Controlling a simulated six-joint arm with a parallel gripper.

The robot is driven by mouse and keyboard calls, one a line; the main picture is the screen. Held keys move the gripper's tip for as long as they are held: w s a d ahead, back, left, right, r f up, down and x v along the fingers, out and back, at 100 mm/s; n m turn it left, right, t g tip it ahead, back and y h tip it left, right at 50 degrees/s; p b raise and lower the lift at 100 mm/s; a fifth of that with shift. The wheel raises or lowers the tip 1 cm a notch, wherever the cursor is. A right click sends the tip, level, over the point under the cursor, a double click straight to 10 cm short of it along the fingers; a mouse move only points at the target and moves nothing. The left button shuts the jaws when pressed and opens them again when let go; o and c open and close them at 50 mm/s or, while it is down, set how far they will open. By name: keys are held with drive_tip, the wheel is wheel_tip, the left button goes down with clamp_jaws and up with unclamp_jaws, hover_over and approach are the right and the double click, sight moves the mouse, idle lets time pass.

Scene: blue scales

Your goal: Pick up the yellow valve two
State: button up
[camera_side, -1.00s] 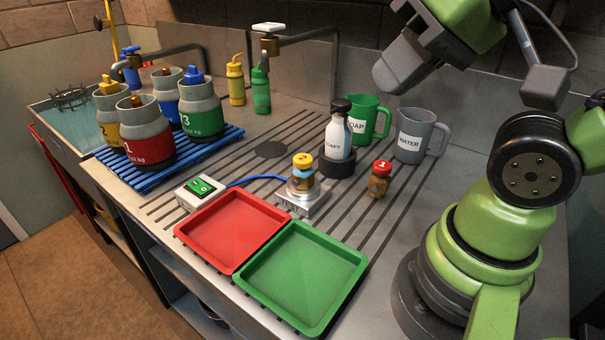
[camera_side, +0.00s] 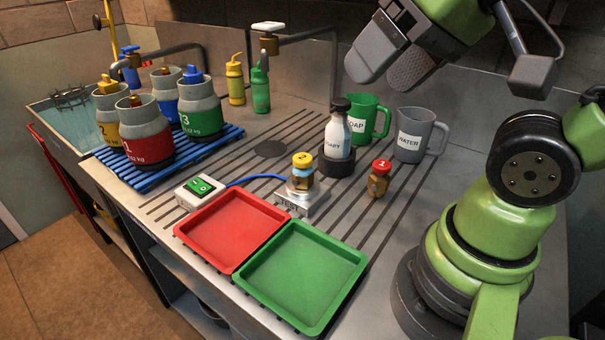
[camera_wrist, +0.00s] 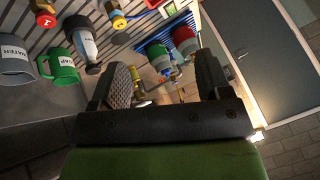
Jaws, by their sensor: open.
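The yellow valve two (camera_side: 302,172), a small brass-coloured piece with a yellow cap marked 2, stands upright on a small silver block (camera_side: 300,203). It also shows at the top of the wrist view (camera_wrist: 118,20). My gripper (camera_side: 381,82) is open and empty, high above the worktop, up and to the right of the valve. Its two dark padded fingers stand wide apart in the wrist view (camera_wrist: 163,78), and the valve lies outside the gap between them.
Red (camera_side: 232,232) and green (camera_side: 300,278) trays lie in front. Several numbered canisters stand on a blue rack (camera_side: 160,178).

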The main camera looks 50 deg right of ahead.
drive_tip(key=w+d+f+n+g, duration=0.1)
drive_tip(key=w+d+n+g, duration=0.1)
drive_tip(key=w, duration=0.5)
drive_tip(key=n+g+h, duration=0.2)
drive_tip(key=n+g, duration=0.3)
drive_tip(key=n, duration=0.1)
hover_over(302, 158)
drive_tip(key=f, duration=1.3)
drive_tip(key=shift+w+a, duration=0.2)
drive_tip(key=shift+a, duration=0.05)
drive_tip(key=f, duration=0.5)
drive_tip(key=shift+w+d+f, duration=0.1)
drive_tip(key=shift+d+f, duration=0.15)
drive_tip(key=shift+f, duration=0.05)
drive_tip(key=shift+s+d+f, duration=0.1)
drive_tip(key=shift+s+f, duration=0.05)
drive_tip(key=shift+f, duration=1.25)
drive_tip(key=shift+s+f, duration=0.15)
drive_tip(key=shift+f, duration=1.25)
drive_tip(key=shift+c, duration=0.3)
